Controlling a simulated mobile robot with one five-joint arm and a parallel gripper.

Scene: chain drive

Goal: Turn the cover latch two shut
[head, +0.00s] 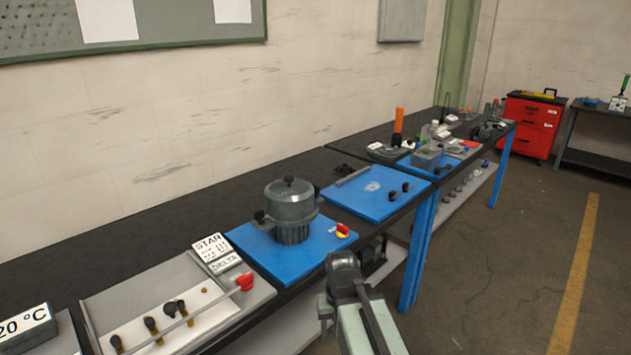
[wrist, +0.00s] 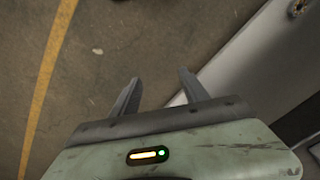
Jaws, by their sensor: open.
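My gripper (wrist: 160,92) is open in the wrist view, its two dark fingers apart with bare floor between and beyond them. In the head view my arm rises from the bottom, in front of the bench edge, and its fingers are not clear. No part can be surely told as cover latch two. A grey lidded housing (head: 290,205) with black knobs on its lid and sides stands on a blue mat (head: 262,257).
A second blue mat (head: 372,207) with two black knobs lies farther along the dark bench (head: 130,232). A grey panel (head: 245,310) with a red-ended lever and several knobs is nearer left. A red tool cabinet (head: 531,122) stands far right. The floor (head: 500,260) right of the bench is clear.

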